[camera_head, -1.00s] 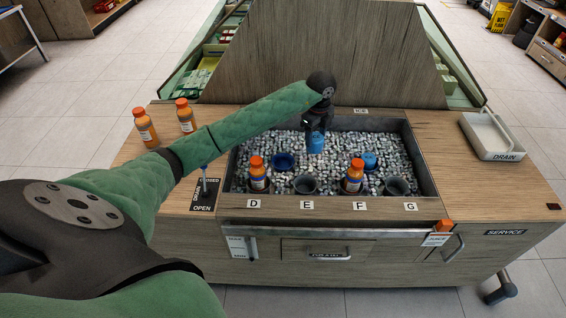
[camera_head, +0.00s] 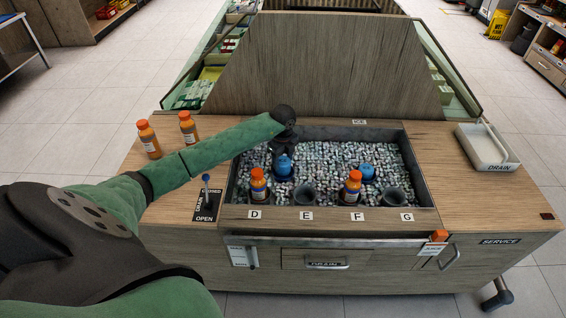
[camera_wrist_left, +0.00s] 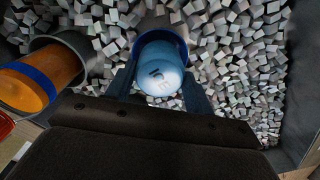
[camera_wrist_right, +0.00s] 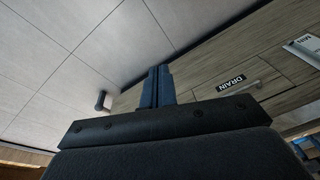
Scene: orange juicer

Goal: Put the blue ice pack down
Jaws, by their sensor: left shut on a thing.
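My right gripper (camera_wrist_right: 158,86) is shut and empty, beside the cart front.
Orange juice bottles stand in cups at D (camera_head: 258,187) and F (camera_head: 351,188); cups at E (camera_head: 305,196) and G (camera_head: 397,196) are empty. Another blue pack (camera_head: 366,173) sits at the back. Two bottles (camera_head: 149,140) stand on the left counter. A drain tray (camera_head: 462,140) is at right.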

